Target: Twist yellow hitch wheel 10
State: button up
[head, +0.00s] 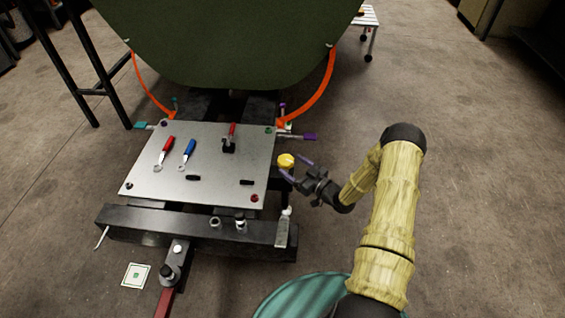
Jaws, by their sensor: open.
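The yellow hitch wheel (286,160) is a small round knob at the right edge of the grey metal plate. My gripper (295,168) comes in from the right, with its two purple fingers apart. The fingertips are very near the wheel, one toward its far side and one toward its near side. I cannot tell whether they touch it. The wheel's shaft and mounting are hidden from this view.
The metal plate (210,190) carries two red-handled tools, a blue-handled tool (188,150) and small black parts. A dark beam (170,226) runs along its near side. A green fuselage panel (220,40) with orange straps stands behind.

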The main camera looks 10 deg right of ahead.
aim_at(282, 159)
jog(key=b+x, duration=0.1)
jog(key=x, duration=0.3)
jog(key=shift+w+a+f+b, duration=0.15)
jog(key=shift+w+b, duration=0.05)
jog(key=shift+b, duration=0.1)
jog(key=shift+w+a, duration=0.4)
jog(key=shift+w, duration=0.1)
jog(key=c, duration=1)
